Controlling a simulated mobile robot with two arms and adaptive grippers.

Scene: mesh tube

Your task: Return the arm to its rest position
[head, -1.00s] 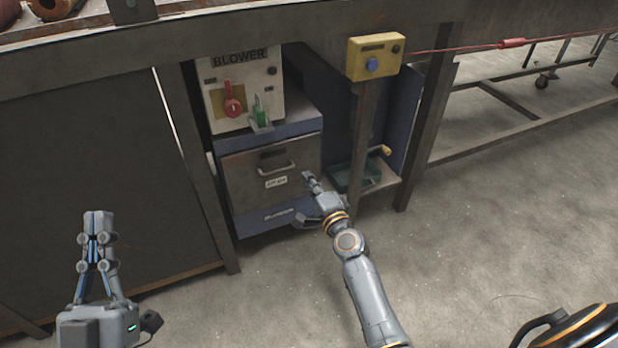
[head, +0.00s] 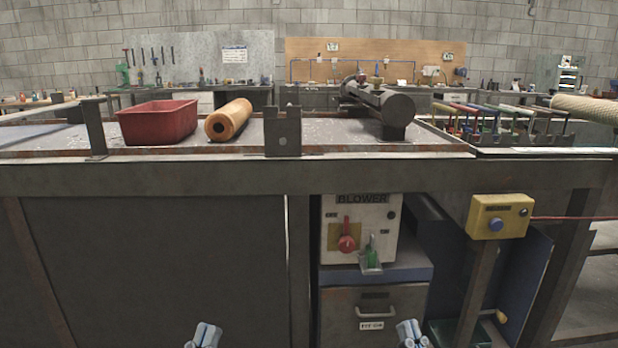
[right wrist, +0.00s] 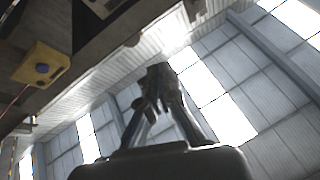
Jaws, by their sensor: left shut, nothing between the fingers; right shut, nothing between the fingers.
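My left gripper (head: 205,334) shows only its tip at the bottom edge of the head view, left of centre. It is shut and empty, in front of the dark panel under the bench. My right gripper (head: 410,332) also shows only its tip at the bottom edge, in front of the drawer below the blower box. In the right wrist view my right gripper (right wrist: 160,85) points up toward the roof. Its fingers are together with nothing between them. Both arms are otherwise out of the head view.
The workbench (head: 240,178) spans the head view, with a red bin (head: 157,122), an orange tube (head: 229,119) and a dark cylinder (head: 385,108) on top. Below are the blower control box (head: 358,228), a drawer (head: 385,300) and a yellow button box (head: 500,216) on a post.

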